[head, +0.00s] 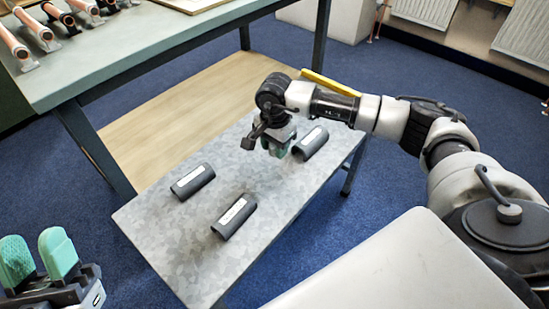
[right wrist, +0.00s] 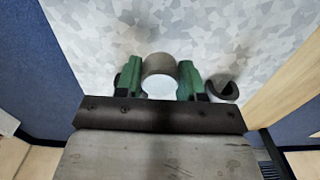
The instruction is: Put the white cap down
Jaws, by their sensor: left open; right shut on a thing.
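The white cap (right wrist: 158,87) shows in the right wrist view as a short cylinder with a white end face and a grey-brown side. My right gripper (head: 280,150) is shut on it, with a green finger on each side; the gripper also shows in the right wrist view (right wrist: 159,78). It is low over the grey metal table (head: 270,210), toward the far end. I cannot tell whether the cap touches the tabletop. In the head view the cap is hidden by the gripper. My left gripper (head: 38,260) is open and empty at the lower left, away from the table.
Dark half-round pieces with white labels lie on the metal table: one at left (head: 193,181), one nearer (head: 235,216), one beside my right gripper (head: 311,142). A green-topped bench (head: 120,65) with copper pipes (head: 28,50) stands behind.

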